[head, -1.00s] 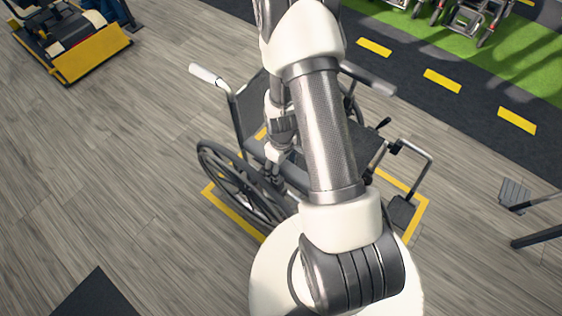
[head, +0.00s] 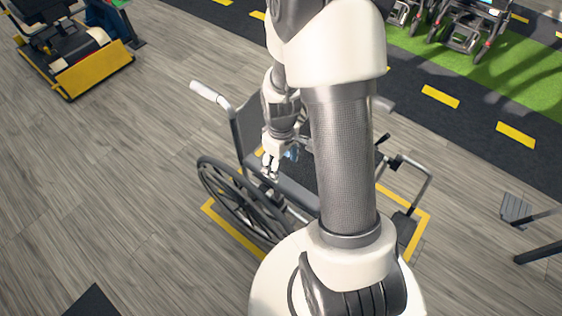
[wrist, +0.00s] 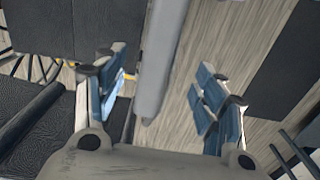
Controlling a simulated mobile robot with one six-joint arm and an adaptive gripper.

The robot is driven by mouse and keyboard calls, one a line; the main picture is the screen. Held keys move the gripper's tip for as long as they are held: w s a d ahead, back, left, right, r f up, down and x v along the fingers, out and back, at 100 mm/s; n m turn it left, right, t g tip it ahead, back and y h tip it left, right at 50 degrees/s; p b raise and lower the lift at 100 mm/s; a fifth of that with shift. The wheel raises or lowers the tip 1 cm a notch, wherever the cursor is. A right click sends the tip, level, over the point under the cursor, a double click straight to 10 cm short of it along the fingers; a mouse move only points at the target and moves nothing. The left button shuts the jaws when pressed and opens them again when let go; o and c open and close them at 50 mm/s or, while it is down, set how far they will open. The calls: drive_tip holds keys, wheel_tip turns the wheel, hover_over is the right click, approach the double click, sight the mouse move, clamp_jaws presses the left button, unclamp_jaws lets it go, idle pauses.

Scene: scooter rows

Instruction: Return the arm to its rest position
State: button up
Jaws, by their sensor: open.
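My gripper (head: 270,168) hangs over the left side of a black wheelchair (head: 232,200) in the head view. In the wrist view my gripper (wrist: 165,110) is open, its two blue-padded fingers wide apart with nothing held between them. A pale grey bar (wrist: 165,60) shows beyond and between the fingers; I cannot tell whether it touches them. The wheelchair stands inside a yellow floor outline (head: 235,232). My arm crosses in front of the chair and hides much of its seat and right side.
A yellow-fronted machine (head: 95,70) stands at the upper left. More wheelchairs (head: 465,25) stand on green flooring at the upper right, past a dark lane with yellow dashes (head: 440,97). A footrest (head: 515,208) shows at the right edge. The wooden floor at left is clear.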

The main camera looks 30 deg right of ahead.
idle(0.3)
drive_tip(key=s+a+r+m+t, duration=0.1)
drive_tip(key=s+a+r, duration=0.15)
drive_tip(key=r, duration=0.55)
drive_tip(key=s+a+r+m+t, duration=0.1)
drive_tip(key=s+a+r, duration=0.15)
drive_tip(key=r, duration=0.45)
drive_tip(key=s+a+r+m+t, duration=0.1)
drive_tip(key=s+a+r, duration=0.15)
drive_tip(key=r, duration=0.55)
drive_tip(key=s+a+r+m+t, duration=0.1)
drive_tip(key=s+a+r, duration=0.2)
drive_tip(key=s, duration=0.3)
drive_tip(key=shift+r+t, duration=0.3)
drive_tip(key=shift+r, duration=0.3)
drive_tip(key=shift+a, duration=0.1)
